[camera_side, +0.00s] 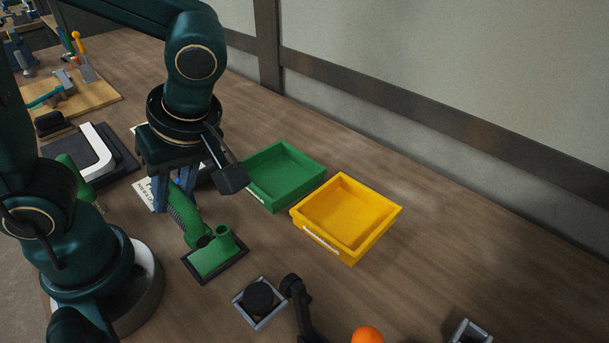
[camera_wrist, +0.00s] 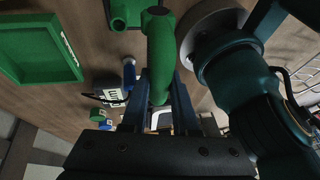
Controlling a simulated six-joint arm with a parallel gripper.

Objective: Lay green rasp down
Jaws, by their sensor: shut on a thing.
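The green rasp (camera_side: 212,258) has a flat green body with a dark underside, an upright green knob and a long ribbed green handle. In the side view it is below my gripper (camera_side: 174,195), whose blue fingers are shut on the handle. In the wrist view the handle (camera_wrist: 161,50) runs between the fingers of my gripper (camera_wrist: 162,92). The rasp's dark base looks roughly level and close to the table; I cannot tell whether it touches. Part of the handle is hidden by the fingers.
A green tray (camera_side: 284,175) and a yellow tray (camera_side: 346,218) stand right of the rasp. A grey square holder with a black round piece (camera_side: 258,298), a dark tool (camera_side: 301,310) and an orange ball (camera_side: 367,336) are in front. Bare table lies between the rasp and the yellow tray.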

